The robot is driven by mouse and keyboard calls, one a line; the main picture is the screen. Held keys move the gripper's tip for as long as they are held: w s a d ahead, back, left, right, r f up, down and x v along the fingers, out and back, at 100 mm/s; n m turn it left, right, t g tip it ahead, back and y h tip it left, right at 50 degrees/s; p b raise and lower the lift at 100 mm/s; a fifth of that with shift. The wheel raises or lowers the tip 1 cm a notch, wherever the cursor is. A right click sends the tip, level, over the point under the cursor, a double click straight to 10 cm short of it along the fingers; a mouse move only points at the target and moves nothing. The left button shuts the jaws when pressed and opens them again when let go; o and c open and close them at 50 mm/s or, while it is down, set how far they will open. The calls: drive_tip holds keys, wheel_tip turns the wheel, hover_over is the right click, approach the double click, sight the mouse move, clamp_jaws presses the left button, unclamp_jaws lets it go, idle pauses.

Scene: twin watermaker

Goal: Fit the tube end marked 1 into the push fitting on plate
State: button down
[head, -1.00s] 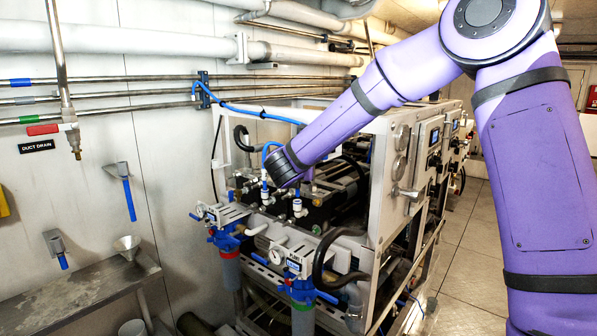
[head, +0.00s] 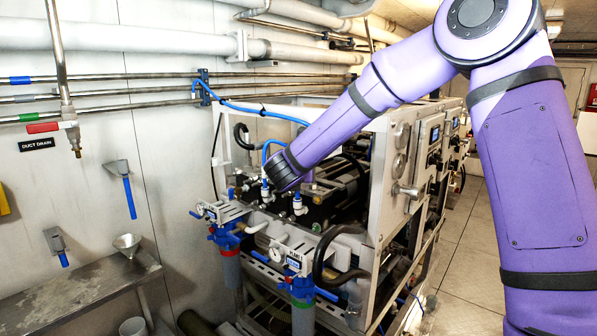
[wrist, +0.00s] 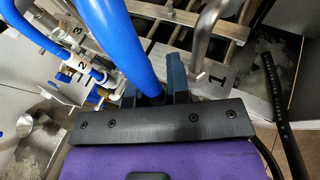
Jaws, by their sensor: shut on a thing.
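My gripper (wrist: 160,74) is shut on the blue tube (wrist: 122,40), which runs up and left out of the fingers in the wrist view. The held end and its marking are hidden by the fingers. A metal plate marked 1 (wrist: 218,82) lies right of the fingers. At the left of the wrist view are push fittings (wrist: 88,70) with blue collars, beside marks 2 and 3. I cannot tell whether the tube touches any fitting. In the head view the blue tube (head: 245,107) comes from the wall bracket and passes behind my arm; my fingers are hidden there.
The white-framed machine (head: 385,165) surrounds the work area. White valves (head: 298,204) stand near my wrist, above filter housings (head: 303,312). A bent metal pipe (wrist: 205,40) rises close to the right finger. A black hose (wrist: 275,90) lies farther right. The floor at right is clear.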

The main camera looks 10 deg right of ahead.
drive_tip(key=shift+f, duration=1.05)
drive_tip(key=c, duration=1)
unclamp_jaws()
drive_tip(key=v, duration=1.1)
drive_tip(key=shift+w, duration=0.1)
drive_tip(key=shift+a, duration=0.1)
